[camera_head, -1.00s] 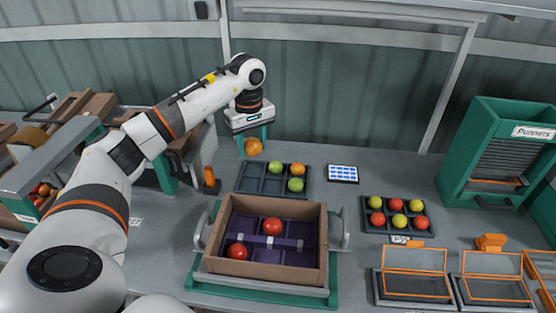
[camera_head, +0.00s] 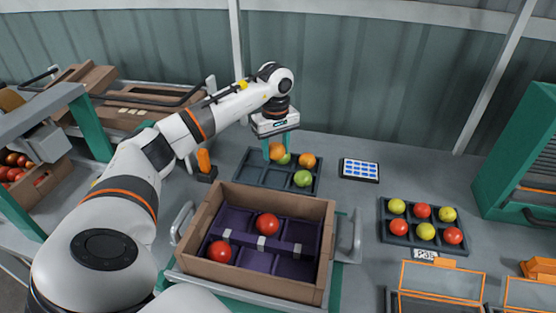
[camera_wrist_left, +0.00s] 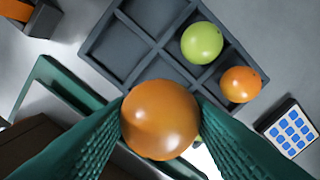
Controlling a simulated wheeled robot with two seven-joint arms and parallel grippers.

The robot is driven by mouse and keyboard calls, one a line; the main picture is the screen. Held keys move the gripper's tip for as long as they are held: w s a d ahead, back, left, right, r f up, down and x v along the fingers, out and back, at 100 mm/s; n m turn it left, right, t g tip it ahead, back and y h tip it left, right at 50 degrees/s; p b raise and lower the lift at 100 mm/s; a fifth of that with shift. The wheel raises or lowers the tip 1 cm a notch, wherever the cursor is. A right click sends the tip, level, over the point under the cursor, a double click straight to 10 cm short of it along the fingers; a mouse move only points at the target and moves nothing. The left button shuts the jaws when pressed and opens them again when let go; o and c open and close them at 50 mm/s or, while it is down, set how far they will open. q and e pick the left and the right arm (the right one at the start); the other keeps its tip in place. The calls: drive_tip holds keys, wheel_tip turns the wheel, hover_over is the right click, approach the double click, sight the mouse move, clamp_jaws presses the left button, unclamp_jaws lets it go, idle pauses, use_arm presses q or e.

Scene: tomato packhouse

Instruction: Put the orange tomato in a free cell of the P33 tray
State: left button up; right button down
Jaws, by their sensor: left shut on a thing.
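My left gripper (camera_head: 276,148) is shut on an orange tomato (camera_head: 276,152), which also shows between the fingers in the left wrist view (camera_wrist_left: 160,119). It holds the tomato above the grey six-cell tray (camera_head: 247,175) behind the cardboard box. This tray (camera_wrist_left: 128,42) holds a green tomato (camera_head: 284,159), another orange tomato (camera_head: 308,160) and a second green tomato (camera_head: 302,178). Its left cells look empty. No label shows on it. In the left wrist view, the held tomato and fingers hide part of the tray. My right gripper is not in view.
The cardboard box (camera_head: 200,218) with two red tomatoes stands in front. A tray (camera_head: 384,236) with a label that seems to read P35 is full at the right. A blue-and-white pad (camera_head: 360,170) lies beside the rear tray. An orange-and-black object (camera_head: 205,164) stands left.

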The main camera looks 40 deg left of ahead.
use_arm(q)
drive_tip(key=b, duration=0.4)
hover_over(276, 179)
drive_tip(key=shift+f, duration=3.6)
drive_tip(key=shift+f+b, duration=0.45)
drive_tip(key=shift+f, duration=0.1)
drive_tip(key=o, duration=0.8)
drive_tip(key=c, duration=0.3)
drive_tip(key=shift+r, duration=0.1)
